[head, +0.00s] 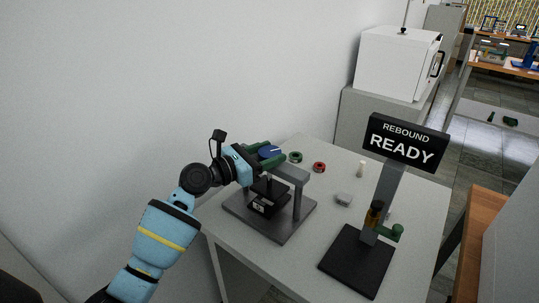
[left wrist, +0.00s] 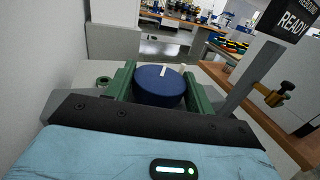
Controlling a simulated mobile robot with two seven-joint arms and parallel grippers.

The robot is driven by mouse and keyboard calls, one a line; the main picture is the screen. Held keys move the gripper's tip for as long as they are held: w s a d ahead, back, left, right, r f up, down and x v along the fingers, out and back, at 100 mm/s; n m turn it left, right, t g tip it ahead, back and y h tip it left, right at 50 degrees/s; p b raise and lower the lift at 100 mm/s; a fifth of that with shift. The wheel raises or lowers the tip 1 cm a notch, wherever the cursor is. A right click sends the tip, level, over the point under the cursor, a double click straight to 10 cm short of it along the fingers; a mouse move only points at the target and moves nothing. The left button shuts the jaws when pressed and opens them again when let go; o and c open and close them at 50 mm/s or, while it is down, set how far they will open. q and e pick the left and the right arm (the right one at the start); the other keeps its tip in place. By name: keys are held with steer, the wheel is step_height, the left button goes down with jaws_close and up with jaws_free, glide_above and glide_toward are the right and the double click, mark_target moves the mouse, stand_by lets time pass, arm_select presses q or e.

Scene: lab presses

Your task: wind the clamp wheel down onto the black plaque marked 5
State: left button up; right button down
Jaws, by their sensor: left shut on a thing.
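The clamp wheel (head: 268,152) is a dark blue disc with a white mark, on top of a grey press frame (head: 292,173). It also shows in the left wrist view (left wrist: 158,88). My left gripper (head: 266,155) has its green fingers on either side of the wheel and is shut on it. The black plaque marked 5 (head: 262,204) sits on the press base below the wheel's screw. The arm and frame partly cover the screw, so I cannot tell whether it touches the plaque. My right gripper is not in view.
A black sign reading "REBOUND READY" (head: 405,143) stands on a post with a dark base (head: 356,262) at the right. A green ring (head: 295,157), a red ring (head: 319,167), a grey block (head: 343,199) and a pale cylinder (head: 361,169) lie on the table (head: 400,215).

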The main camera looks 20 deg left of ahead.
mark_target(259, 156)
arm_select(q)
steer(key=shift+m+g+h, duration=0.6)
steer(key=shift+h, duration=0.1)
steer(key=shift+r+m+g+h, duration=0.1)
steer(key=shift+m+g+h, duration=0.2)
steer(key=shift+g, duration=0.1)
steer(key=o, duration=1)
steer(key=shift+w, duration=0.1)
steer(key=shift+c, duration=0.2)
steer(key=v, duration=0.7)
steer(key=shift+b, duration=0.3)
steer(key=shift+s+a, duration=0.3)
